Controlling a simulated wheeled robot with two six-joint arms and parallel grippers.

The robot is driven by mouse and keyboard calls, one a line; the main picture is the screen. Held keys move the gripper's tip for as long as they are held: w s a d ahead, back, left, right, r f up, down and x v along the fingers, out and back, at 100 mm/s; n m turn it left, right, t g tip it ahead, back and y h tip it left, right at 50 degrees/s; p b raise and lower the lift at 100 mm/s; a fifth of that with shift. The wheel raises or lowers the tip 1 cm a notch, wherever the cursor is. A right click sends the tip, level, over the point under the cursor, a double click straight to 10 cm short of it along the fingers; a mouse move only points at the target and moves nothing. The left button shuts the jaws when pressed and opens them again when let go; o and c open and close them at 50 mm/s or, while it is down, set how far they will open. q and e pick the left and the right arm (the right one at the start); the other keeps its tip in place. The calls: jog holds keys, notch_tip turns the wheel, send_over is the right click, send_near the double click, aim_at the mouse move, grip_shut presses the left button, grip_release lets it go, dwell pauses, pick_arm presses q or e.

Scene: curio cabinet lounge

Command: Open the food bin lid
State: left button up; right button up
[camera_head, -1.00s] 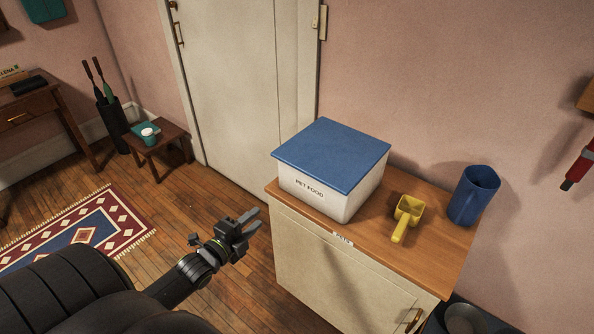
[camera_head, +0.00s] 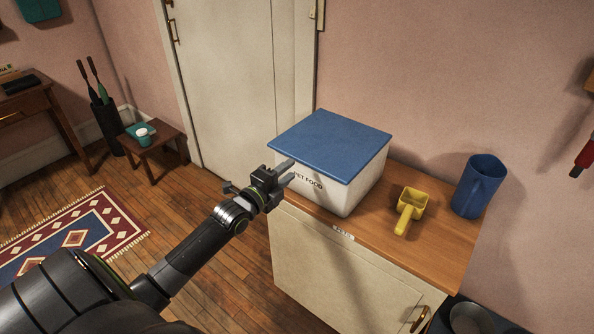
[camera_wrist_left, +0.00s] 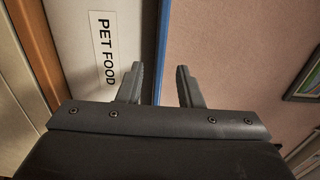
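The food bin (camera_head: 340,193) is a white box labelled PET FOOD, standing on a wooden cabinet top. Its flat blue lid (camera_head: 330,143) lies shut on it. My left gripper (camera_head: 289,172) is at the bin's front left corner, just below the lid's edge, and covers part of the label. Contact cannot be told. My right gripper is out of view.
A yellow scoop (camera_head: 409,212) and a blue jug (camera_head: 478,187) stand on the cabinet top (camera_head: 375,240) right of the bin. A door (camera_head: 235,85) is behind. A small side table (camera_head: 155,142) and a rug (camera_head: 75,240) are at left.

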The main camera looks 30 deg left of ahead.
aim_at(300, 162)
pick_arm(q)
jog(key=shift+w+d+b, duration=0.2)
jog(key=shift+w+b, duration=0.15)
jog(key=shift+w, duration=1.9)
grip_shut()
